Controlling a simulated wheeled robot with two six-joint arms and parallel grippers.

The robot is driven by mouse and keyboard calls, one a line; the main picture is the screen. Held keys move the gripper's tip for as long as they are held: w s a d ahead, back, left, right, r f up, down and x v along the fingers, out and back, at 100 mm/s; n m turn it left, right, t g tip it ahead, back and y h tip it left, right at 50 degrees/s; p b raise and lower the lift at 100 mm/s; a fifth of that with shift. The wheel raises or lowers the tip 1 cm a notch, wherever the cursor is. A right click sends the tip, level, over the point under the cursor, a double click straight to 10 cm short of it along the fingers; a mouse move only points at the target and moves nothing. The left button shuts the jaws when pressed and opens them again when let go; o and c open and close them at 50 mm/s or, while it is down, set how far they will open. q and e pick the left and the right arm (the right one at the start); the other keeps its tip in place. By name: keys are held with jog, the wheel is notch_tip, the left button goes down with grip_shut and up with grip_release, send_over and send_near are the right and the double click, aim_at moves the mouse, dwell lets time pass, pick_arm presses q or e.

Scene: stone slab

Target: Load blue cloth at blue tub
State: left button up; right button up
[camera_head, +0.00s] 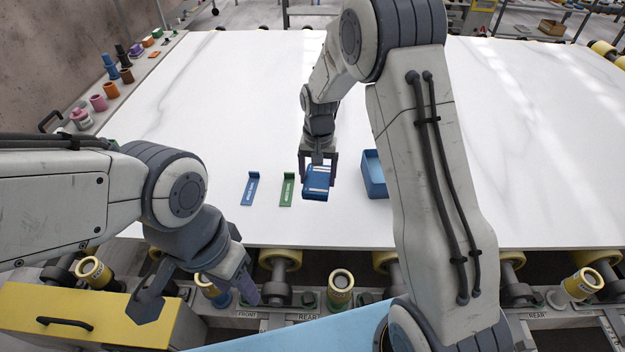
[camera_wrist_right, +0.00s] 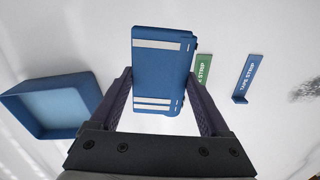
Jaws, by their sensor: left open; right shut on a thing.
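The blue cloth (camera_head: 317,181) is a folded blue block with white stripes. My right gripper (camera_head: 318,176) is shut on it over the white slab, left of the blue tub. In the right wrist view the cloth (camera_wrist_right: 160,72) sits between the two fingers. The blue tub (camera_head: 374,176) stands on the slab, partly hidden behind my right arm. It shows whole enough in the right wrist view (camera_wrist_right: 62,128) to look empty. My left gripper (camera_head: 204,300) is open and empty, low at the front left, off the slab's front edge.
A blue tape strip (camera_head: 250,190) and a green strip (camera_head: 287,190) lie on the white slab (camera_head: 230,110) left of the cloth. Several coloured bottles and pots line the ledge at the far left. Yellow rollers (camera_head: 280,260) run along the front edge. The slab's middle is clear.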

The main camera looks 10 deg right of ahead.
jog(key=w+d+m+p, duration=0.1)
jog(key=d+m, duration=0.1)
jog(key=d, duration=0.7)
jog(key=w+d+m+p, duration=0.1)
jog(key=w+d+m, duration=0.1)
jog(key=d, duration=0.7)
jog(key=w+d+m+p, duration=0.1)
jog(key=d+m, duration=0.3)
jog(key=d, duration=0.5)
jog(key=shift+w+d+f, duration=0.15)
jog(key=shift+w+f, duration=0.15)
jog(key=shift+w, duration=0.35)
jog(key=shift+f+b, duration=1.7)
jog(key=shift+f, duration=1.1)
jog(key=shift+f+b, duration=0.3)
jog(key=shift+f, duration=0.2)
notch_tip(320, 180, up, 7)
jog(key=p, duration=0.4)
jog(key=shift+p, duration=0.4)
